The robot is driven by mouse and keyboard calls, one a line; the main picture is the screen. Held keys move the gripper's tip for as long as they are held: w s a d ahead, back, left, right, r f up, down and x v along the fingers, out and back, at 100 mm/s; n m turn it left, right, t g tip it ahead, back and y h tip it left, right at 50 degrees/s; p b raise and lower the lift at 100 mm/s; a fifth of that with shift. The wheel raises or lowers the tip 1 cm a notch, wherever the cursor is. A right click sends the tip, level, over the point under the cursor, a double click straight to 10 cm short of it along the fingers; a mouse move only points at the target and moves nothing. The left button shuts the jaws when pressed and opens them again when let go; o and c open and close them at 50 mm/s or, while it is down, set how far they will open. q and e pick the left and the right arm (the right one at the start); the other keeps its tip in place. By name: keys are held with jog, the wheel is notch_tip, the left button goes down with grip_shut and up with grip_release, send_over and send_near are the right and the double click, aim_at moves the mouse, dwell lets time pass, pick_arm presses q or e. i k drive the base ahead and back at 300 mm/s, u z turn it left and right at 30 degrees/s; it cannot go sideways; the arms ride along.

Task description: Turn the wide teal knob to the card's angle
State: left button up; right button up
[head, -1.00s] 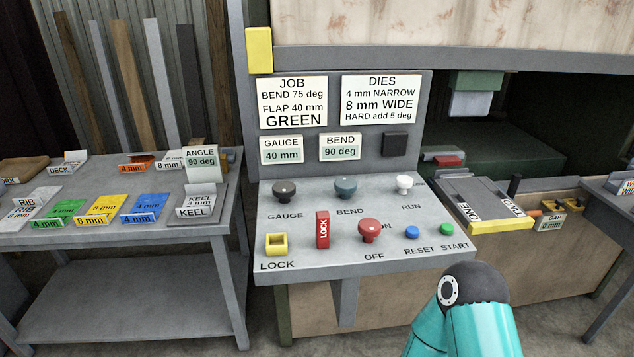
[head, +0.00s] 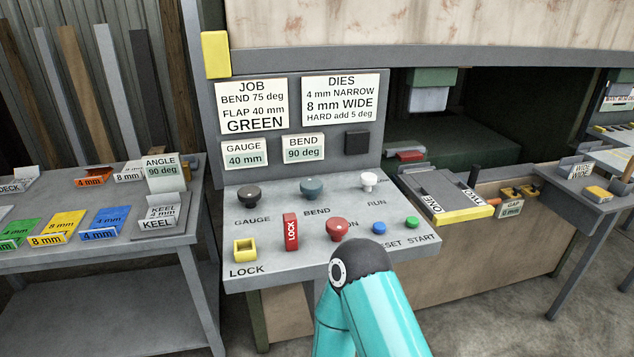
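The wide teal knob (head: 312,188) stands upright on the sloping panel, behind the BEND label. The job card (head: 252,105) above reads BEND 75 deg, FLAP 40 mm, GREEN. The BEND readout (head: 304,148) shows 90 deg. A teal arm of mine comes up from the bottom of the head view, its dark joint just in front of the panel's front edge. Neither gripper is in view, and nothing of mine touches the knob.
A dark GAUGE knob (head: 249,195) is left of the teal knob, a white RUN knob (head: 369,181) right. In front are a yellow LOCK socket (head: 245,250), red LOCK block (head: 291,232), red knob (head: 337,229), blue button (head: 379,228) and green button (head: 411,222).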

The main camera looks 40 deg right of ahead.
aim_at(310, 188)
jog(key=z, duration=0.1)
jog(key=k, duration=1.4)
jog(key=z, duration=0.3)
jog(key=i, duration=1)
jog(key=u, duration=0.05)
